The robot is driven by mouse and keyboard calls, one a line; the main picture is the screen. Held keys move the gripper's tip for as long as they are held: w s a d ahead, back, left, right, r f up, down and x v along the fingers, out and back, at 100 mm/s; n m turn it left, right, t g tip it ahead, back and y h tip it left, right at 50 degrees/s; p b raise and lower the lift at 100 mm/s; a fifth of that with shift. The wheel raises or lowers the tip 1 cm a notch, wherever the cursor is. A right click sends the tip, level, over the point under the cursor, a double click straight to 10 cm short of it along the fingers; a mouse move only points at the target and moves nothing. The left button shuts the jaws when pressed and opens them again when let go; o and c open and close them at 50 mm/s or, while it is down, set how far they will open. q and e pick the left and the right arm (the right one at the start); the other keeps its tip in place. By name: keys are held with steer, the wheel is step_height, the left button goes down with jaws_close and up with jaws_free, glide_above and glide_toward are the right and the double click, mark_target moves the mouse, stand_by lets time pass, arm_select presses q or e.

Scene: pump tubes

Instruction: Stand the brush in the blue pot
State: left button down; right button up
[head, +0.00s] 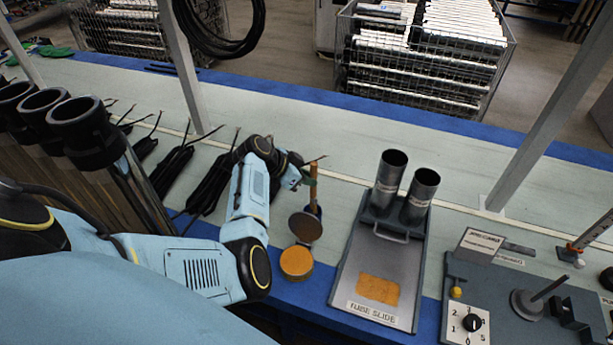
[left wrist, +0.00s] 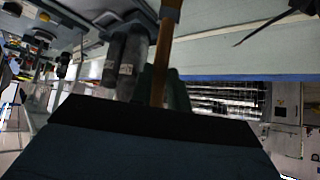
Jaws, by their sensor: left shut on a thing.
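The brush (head: 313,185) has a brown wooden handle and stands roughly upright in the head view. Its handle also shows in the left wrist view (left wrist: 162,62), rising past the dark gripper body. My left gripper (head: 308,179) is shut on the brush handle. My right gripper is not in view.
The slide plate (head: 377,265) with two grey tubes (head: 391,172) stands to the right. A dial box (head: 470,324) is further right. Dark tubes stand at left.

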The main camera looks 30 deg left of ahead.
mark_target(310, 191)
arm_select(q)
steer(key=shift+f+b, duration=1.75)
steer(key=shift+f, duration=0.75)
steer(key=c, duration=1.3)
jaws_free()
steer(key=shift+o, duration=0.2)
steer(key=p+v, duration=0.2)
steer(key=v, duration=1.1)
steer(key=shift+s+p, duration=0.15)
steer(key=shift+p, duration=0.25)
steer(key=shift+r, duration=0.15)
